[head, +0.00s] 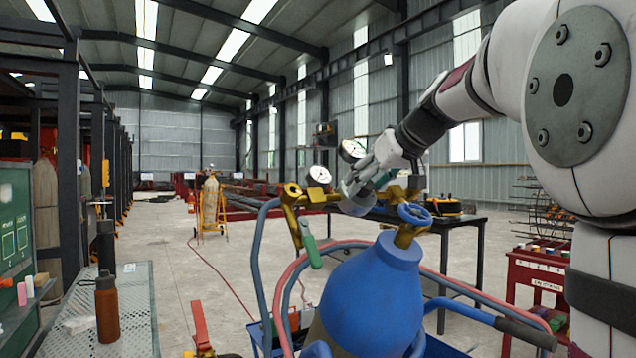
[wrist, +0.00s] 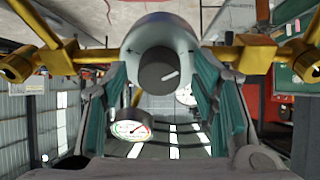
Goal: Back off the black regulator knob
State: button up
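The black regulator knob (wrist: 157,71), with a white mark on its face, sits on the front of the silver regulator body (wrist: 158,32) in the wrist view. My gripper (wrist: 158,78) is open, its teal-padded fingers on either side of the knob with a gap at each side. In the head view my gripper (head: 370,180) is at the regulator (head: 353,197), above the blue cylinder (head: 375,285), and hides the knob. Brass fittings (head: 305,197) extend from the regulator. Two round gauges, one left (head: 319,175) and one upper (head: 352,150), stand near my gripper.
A blue handwheel (head: 414,213) sits right of the regulator. Red and blue hoses (head: 262,245) loop around the cylinder. A dark table (head: 455,221) stands behind and a red cart (head: 535,280) at right. A metal bench (head: 140,300) with a brown bottle (head: 107,308) is at left.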

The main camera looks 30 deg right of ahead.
jog(key=shift+s+r, duration=0.1)
jog(key=v, duration=1.1)
jog(key=shift+s+r, duration=0.15)
jog(key=shift+s, duration=0.2)
jog(key=shift+a, duration=0.1)
